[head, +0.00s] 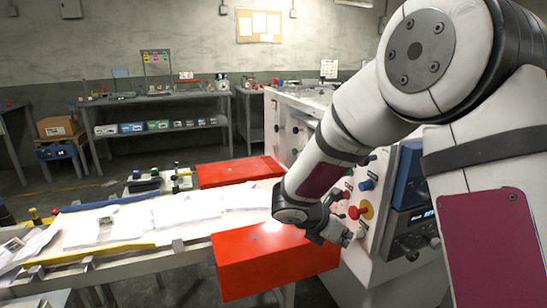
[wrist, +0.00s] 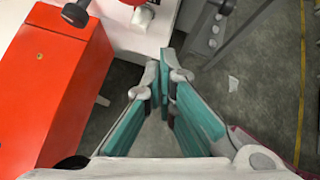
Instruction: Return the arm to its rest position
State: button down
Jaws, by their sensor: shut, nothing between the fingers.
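My arm reaches in from the right of the head view and bends down to the left. My gripper (head: 345,234) hangs at its end, just in front of the machine's control panel and beside the near red box (head: 262,262). In the wrist view my gripper (wrist: 164,82) shows its two teal-padded fingers closed together at the tips, with nothing between them. The near red box also fills the left of the wrist view (wrist: 45,85). The fingers point past its right side, over the grey floor, and appear apart from it.
The machine (head: 385,245) with red and blue knobs stands close behind my gripper. A second red box (head: 240,171) lies farther back. A bench with white sheets (head: 120,228) runs left. The floor (wrist: 245,105) is mostly clear, with a white scrap and a metal leg.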

jog(key=s+d+r+m+g+y+p, duration=0.1)
jog(key=s+d+r+m+p, duration=0.15)
jog(key=s+r+m, duration=0.65)
jog(key=s+d+r+m+g+y+p, duration=0.1)
jog(key=s+d+r+m, duration=0.25)
jog(key=s+r, duration=0.55)
jog(key=s+a+r+m+y+p, duration=0.2)
jog(key=s+m, duration=0.4)
jog(key=s, duration=0.3)
jog(key=s+a+r+m+t+y+p, duration=0.1)
jog(key=s+a+r+m+y+p, duration=0.1)
jog(key=s+m, duration=0.5)
jog(key=s+a+r+y, duration=0.1)
jog(key=s+a+y, duration=0.1)
jog(key=shift+a+t, duration=0.3)
jog(key=shift+a, duration=0.05)
jog(key=c, duration=2.3)
grip_release()
jog(key=shift+s, duration=0.1)
